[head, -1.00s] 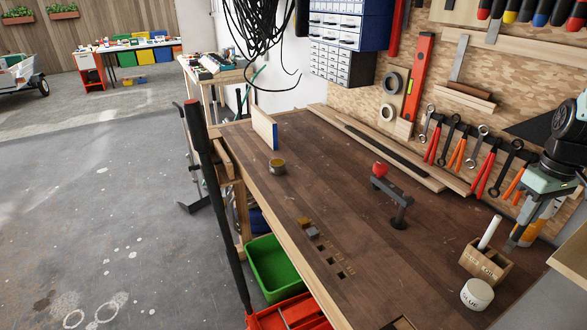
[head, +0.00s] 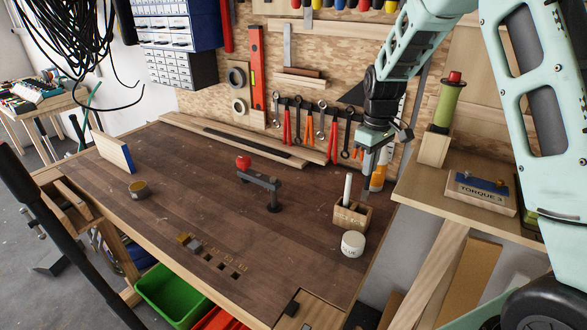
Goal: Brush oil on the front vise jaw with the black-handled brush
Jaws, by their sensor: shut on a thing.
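My gripper (head: 366,186) points down at the right rear of the small wooden oil box (head: 346,217). It is shut on a thin thing, seemingly the black-handled brush; the fingers and the box hide most of it, so I cannot tell whether its bristles are still inside the box. A white-handled brush (head: 348,188) stands upright in the same box. A light wooden vise-like part (head: 75,199) sits at the left edge of the workbench (head: 200,210). Which face of it is the front jaw is not clear from here.
A white jar (head: 352,244) stands in front of the box. A black hold-down with a red knob (head: 243,162) and a small round tin (head: 139,190) stand on the bench. A shelf with a torque block (head: 481,192) is at the right. The middle bench is mostly clear.

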